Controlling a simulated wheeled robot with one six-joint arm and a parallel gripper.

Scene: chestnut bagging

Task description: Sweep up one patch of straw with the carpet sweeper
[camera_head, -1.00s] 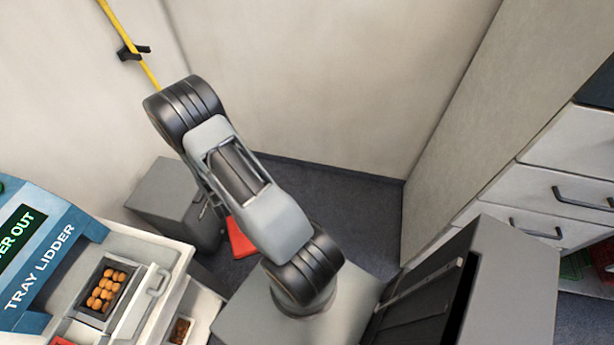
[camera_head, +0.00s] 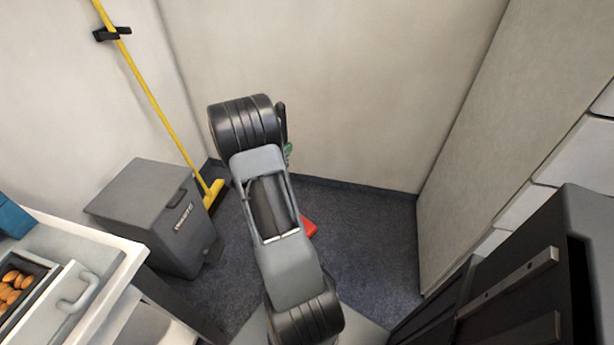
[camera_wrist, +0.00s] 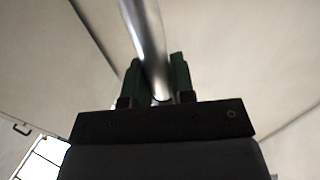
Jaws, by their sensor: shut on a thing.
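My gripper (camera_wrist: 157,85) shows in the wrist view with its two green fingers shut on a shiny metal handle (camera_wrist: 143,28). The handle runs up between the fingers and out of the top of the picture. In the head view, my arm covers nearly all of the gripper and handle. A red piece (camera_head: 309,228), which looks like the sweeper's head, shows at floor level just right of my arm, mostly hidden behind it. I see no patch of straw in either view.
A grey bin (camera_head: 150,215) and a yellow broom (camera_head: 165,125) stand at the left wall. A counter (camera_head: 95,255) lies at lower left, dark cabinets (camera_head: 520,280) at lower right. Bare grey carpet (camera_head: 375,240) lies between my arm and the right wall.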

